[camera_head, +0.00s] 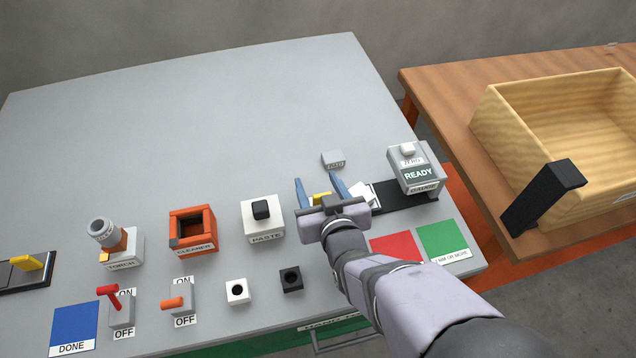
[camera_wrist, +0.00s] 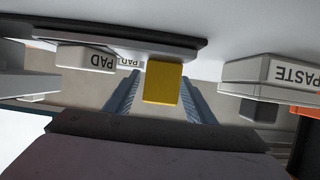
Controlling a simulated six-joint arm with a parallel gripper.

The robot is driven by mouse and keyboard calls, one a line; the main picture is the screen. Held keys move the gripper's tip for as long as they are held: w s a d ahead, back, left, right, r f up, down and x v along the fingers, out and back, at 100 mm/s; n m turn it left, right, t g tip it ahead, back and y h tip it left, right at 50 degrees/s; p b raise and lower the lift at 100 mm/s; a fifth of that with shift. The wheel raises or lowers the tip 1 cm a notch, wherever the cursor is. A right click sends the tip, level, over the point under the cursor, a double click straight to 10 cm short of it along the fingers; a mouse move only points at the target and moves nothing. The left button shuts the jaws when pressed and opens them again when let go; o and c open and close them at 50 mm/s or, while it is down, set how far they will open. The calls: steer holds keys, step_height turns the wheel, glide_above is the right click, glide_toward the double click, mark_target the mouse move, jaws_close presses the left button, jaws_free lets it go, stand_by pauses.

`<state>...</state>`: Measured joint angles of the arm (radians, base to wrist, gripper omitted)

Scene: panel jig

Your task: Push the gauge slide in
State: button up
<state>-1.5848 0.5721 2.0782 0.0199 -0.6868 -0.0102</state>
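The gauge (camera_head: 415,170) is a grey box with a READY display at the right of the panel. A black track (camera_head: 410,196) runs left from under it. The yellow slide handle (camera_head: 321,196) is near the track's left end, partly hidden by my gripper. In the wrist view the yellow handle (camera_wrist: 163,83) stands between my fingers, with a gap on the left; contact on the right is unclear. My gripper (camera_head: 318,180) is open around the handle. A white PAD block (camera_head: 360,197) sits beside my gripper; it also shows in the wrist view (camera_wrist: 86,58).
A PASTE block (camera_head: 262,218) stands left of my gripper. A small grey block (camera_head: 333,159) is behind it. Red (camera_head: 393,248) and green (camera_head: 443,241) patches lie in front of the gauge. A wooden crate (camera_head: 500,135) is on the right table. The panel's back is clear.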

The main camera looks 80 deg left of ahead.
mark_target(368, 186)
jaws_close()
steer(key=w, duration=1.1)
steer(key=shift+w, duration=0.25)
steer(key=shift+o, duration=0.3)
jaws_free()
steer(key=shift+w, duration=0.1)
steer(key=shift+d, duration=0.1)
steer(key=shift+b+v, duration=0.4)
steer(key=shift+v, duration=3.2)
